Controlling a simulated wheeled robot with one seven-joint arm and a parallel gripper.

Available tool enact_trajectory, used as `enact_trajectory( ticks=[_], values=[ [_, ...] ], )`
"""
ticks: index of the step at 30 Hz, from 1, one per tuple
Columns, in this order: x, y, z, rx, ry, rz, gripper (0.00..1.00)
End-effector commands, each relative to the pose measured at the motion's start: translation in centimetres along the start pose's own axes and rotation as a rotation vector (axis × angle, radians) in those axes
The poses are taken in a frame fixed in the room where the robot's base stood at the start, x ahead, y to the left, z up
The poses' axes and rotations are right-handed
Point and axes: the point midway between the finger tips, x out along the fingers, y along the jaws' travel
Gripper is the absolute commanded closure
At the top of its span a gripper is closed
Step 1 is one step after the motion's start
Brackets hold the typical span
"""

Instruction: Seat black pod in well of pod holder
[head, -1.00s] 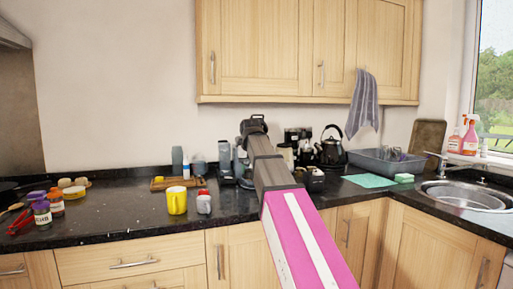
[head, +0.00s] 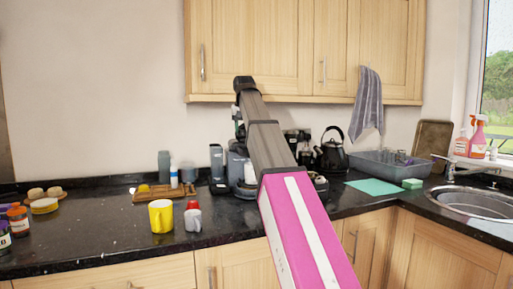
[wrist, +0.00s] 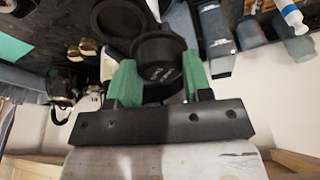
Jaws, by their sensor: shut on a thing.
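In the wrist view the black pod (wrist: 160,52), a dark round cup with a wide rim and faint lettering, sits between the green fingers of my gripper (wrist: 159,72), which is shut on it. A dark ring with a round opening (wrist: 117,18), apparently the pod holder, lies just beyond the pod, up and left in the picture. The pod overlaps its edge in this view; I cannot tell whether they touch. In the head view my arm hides the pod and the holder.
A grey and black appliance (head: 238,165) stands behind my arm. A kettle (head: 332,153) and dish rack (head: 385,168) stand right.

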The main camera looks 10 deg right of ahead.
Motion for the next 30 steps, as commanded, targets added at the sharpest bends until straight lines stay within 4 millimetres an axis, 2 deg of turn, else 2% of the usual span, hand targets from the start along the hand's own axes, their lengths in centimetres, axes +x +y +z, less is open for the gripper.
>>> enact_trajectory(
  ticks=[3, 10, 16, 24, 30],
  values=[
    [1.6, 2.5, -0.3, 0.003, -0.001, 0.001, 0.77],
    [3.6, 5.2, -0.8, 0.0, 0.0, 0.0, 0.77],
    [4.5, 5.7, -0.6, -0.001, 0.0, 0.0, 0.77],
    [7.7, 5.7, 0.3, -0.001, -0.001, 0.0, 0.77],
    [7.7, 5.6, 0.2, -0.001, 0.001, 0.0, 0.77]
  ],
)
